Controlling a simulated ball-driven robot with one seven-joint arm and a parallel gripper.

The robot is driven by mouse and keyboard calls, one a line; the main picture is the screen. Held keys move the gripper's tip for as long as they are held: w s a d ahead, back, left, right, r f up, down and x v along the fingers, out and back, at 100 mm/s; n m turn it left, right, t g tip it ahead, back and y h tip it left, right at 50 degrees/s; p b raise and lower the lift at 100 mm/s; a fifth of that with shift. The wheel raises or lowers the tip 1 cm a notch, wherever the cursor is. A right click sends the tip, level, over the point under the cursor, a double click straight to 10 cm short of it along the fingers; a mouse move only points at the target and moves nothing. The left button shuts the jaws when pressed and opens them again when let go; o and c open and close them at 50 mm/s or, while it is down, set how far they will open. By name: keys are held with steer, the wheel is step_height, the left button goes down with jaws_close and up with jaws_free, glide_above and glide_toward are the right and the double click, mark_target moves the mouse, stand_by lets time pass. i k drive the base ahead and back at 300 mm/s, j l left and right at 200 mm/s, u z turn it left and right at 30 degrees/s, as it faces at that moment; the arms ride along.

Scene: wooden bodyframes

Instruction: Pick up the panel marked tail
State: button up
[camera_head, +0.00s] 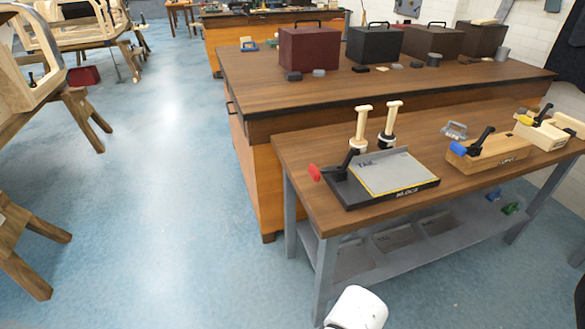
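A flat grey panel (394,170) lies on a black tray-like block (353,197) on the near wooden bench. A black lever clamp with a red tip (314,172) stands at the block's left side. A white rounded part of my own arm (357,308) shows at the bottom, in front of the bench and apart from the panel. My gripper's fingers are not in view.
The near bench (293,157) also holds two light wooden handled tools (362,124) behind the panel and a wooden clamp block (489,152) to its right. Grey panels (394,238) lie on its lower shelf. A larger workbench (262,78) stands behind. Blue floor (165,200) at left is clear.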

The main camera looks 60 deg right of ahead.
mark_target(386, 171)
steer(key=z, duration=1.55)
steer(key=k+j+u, duration=0.15)
steer(key=j, duration=0.2)
steer(key=k+j+u, duration=0.15)
steer(key=j, duration=0.15)
